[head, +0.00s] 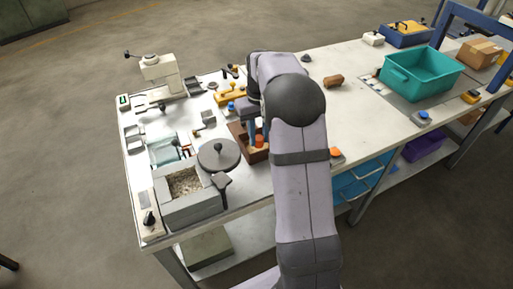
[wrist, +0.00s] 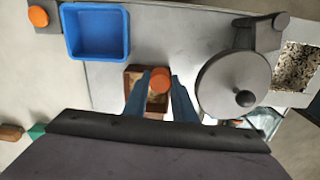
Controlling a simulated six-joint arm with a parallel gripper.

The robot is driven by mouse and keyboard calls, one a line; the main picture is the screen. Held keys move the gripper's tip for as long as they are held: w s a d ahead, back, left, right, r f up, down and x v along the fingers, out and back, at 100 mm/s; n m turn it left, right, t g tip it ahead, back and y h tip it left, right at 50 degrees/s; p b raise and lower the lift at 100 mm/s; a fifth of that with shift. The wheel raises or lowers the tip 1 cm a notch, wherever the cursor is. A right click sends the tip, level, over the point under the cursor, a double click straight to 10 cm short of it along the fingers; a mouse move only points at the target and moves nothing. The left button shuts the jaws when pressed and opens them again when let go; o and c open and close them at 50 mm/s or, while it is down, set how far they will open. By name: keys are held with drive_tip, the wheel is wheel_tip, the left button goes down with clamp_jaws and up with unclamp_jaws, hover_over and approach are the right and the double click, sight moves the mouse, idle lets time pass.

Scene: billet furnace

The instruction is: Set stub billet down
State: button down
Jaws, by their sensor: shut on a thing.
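The stub billet is a short orange cylinder (wrist: 160,79), upright as far as its round top shows in the wrist view. In the head view its orange side (head: 259,141) shows just below my gripper fingers. My gripper (wrist: 159,90) is shut on it, one blue finger on each side. A brown wooden box (wrist: 134,77) with a lighter inside lies under and around the billet; its wall also shows in the head view (head: 237,133). I cannot tell whether the billet touches the box floor. My arm hides part of the box in the head view.
The grey furnace (head: 190,208) with a grainy filling stands at front left, its round lid (head: 218,153) swung beside the opening, close to the box. A blue bin (wrist: 97,54) and an orange button (head: 336,153) are nearby. A teal crate (head: 420,83) stands far right.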

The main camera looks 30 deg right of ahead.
drive_tip(key=shift+w+d+r+n, duration=0.55)
drive_tip(key=shift+w+d+n, duration=0.85)
drive_tip(key=shift+w, duration=0.6)
drive_tip(key=shift+a+f+p, duration=0.15)
drive_tip(key=shift+f+p, duration=1.5)
drive_tip(key=shift+f, duration=3.35)
drive_tip(key=shift+f, duration=0.1)
drive_tip(key=shift+f, duration=0.1)
drive_tip(key=c, duration=1.5)
unclamp_jaws()
drive_tip(key=shift+o, duration=0.2)
wheel_tip(320, 180, up, 12)
drive_tip(key=b, duration=0.3)
drive_tip(key=shift+r, duration=0.2)
